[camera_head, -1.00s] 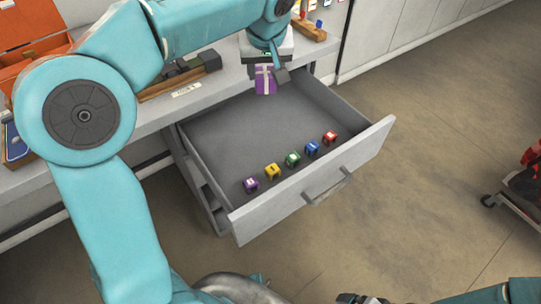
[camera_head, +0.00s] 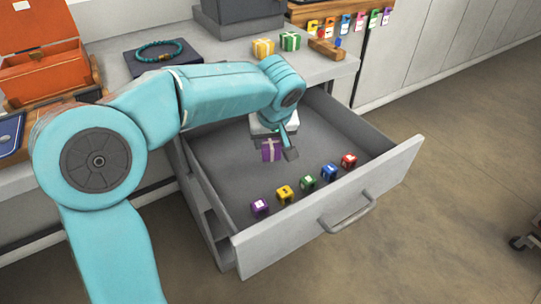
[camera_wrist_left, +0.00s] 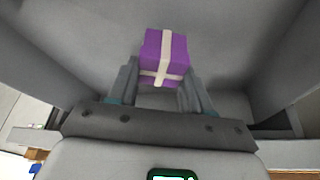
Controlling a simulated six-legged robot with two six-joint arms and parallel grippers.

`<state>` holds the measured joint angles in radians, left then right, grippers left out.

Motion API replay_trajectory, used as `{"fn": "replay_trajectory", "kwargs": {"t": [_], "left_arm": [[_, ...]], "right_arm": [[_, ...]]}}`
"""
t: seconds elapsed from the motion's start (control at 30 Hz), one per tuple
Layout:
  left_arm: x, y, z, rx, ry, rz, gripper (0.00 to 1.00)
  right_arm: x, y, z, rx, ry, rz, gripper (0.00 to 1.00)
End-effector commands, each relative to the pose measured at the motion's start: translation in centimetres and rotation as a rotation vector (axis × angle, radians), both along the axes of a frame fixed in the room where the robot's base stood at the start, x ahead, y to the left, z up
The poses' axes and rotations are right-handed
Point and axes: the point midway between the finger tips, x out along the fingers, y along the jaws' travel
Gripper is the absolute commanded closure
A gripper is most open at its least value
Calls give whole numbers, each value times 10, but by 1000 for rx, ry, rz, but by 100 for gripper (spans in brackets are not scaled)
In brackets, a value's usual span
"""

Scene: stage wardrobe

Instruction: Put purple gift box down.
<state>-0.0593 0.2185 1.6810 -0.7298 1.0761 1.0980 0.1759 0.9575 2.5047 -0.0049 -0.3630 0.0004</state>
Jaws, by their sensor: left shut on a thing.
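The purple gift box (camera_head: 271,150) with a pale ribbon is in my left gripper (camera_head: 280,146), which is over the open drawer (camera_head: 225,165). In the left wrist view the purple gift box (camera_wrist_left: 165,54) sits between the two fingers of my left gripper (camera_wrist_left: 160,85), which is shut on it. The grey drawer surfaces surround it there. Whether the box touches the drawer floor I cannot tell. My right gripper is not in view.
Several coloured cubes (camera_head: 307,182) stand in a row along the drawer's front. Yellow (camera_head: 263,48) and green (camera_head: 290,41) gift boxes stand on the counter (camera_head: 335,66) behind. An orange case (camera_head: 45,75) and a bracelet on a dark pad (camera_head: 135,62) are at left. The drawer's middle is clear.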

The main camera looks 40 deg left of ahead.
Motion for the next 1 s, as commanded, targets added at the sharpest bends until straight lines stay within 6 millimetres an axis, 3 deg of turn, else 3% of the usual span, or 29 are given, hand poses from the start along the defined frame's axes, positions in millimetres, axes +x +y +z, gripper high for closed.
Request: {"fn": "replay_trajectory", "kwargs": {"t": [0.27, 0.63, 0.67, 0.73, 1.0], "left_arm": [[0, 0, -41, 0, 2, -1, 80], [0, 0, -46, -1, -1, 0, 80], [0, 0, -45, -1, -1, 0, 48], [0, 0, -44, 0, 0, 0, 25], [0, 0, -44, 0, 0, 0, 25]], "right_arm": [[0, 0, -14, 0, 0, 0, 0], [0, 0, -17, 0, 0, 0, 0], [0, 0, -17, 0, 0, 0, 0], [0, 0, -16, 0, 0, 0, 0], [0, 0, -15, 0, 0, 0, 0]]}}
